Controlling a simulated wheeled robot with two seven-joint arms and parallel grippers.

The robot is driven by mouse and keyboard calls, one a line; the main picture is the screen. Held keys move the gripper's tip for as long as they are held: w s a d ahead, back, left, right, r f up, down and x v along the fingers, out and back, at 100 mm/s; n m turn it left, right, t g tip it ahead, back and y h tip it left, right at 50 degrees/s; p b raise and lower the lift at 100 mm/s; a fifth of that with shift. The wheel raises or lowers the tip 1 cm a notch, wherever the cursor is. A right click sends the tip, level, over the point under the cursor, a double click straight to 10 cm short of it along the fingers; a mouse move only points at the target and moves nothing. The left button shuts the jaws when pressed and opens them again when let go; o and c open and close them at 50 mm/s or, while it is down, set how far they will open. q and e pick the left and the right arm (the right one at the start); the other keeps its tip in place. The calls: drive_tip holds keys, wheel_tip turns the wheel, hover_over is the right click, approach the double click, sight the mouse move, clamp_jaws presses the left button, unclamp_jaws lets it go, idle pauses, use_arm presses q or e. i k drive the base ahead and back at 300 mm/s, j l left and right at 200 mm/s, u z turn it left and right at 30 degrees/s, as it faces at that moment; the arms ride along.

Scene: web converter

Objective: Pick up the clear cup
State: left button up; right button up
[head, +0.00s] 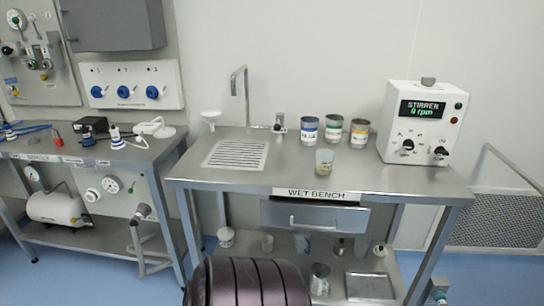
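A small translucent cup (324,162) stands upright on the steel wet bench (285,180), near the front edge and right of centre. It looks cloudy, with a yellowish tint towards its bottom. It appears to be the clear cup, and nothing touches it. Neither of my grippers shows in the head view.
Three labelled cans stand behind the cup: blue (309,130), green (333,129) and yellow (359,132). A stirrer unit (421,123) stands at the right. A drain grate (236,154) and a tall faucet (245,95) are left. A drawer (315,215) is below.

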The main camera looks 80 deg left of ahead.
sight(324, 162)
drive_tip(key=u, duration=2.15)
drive_tip(key=i+j+u, duration=0.1)
drive_tip(key=i, duration=0.4)
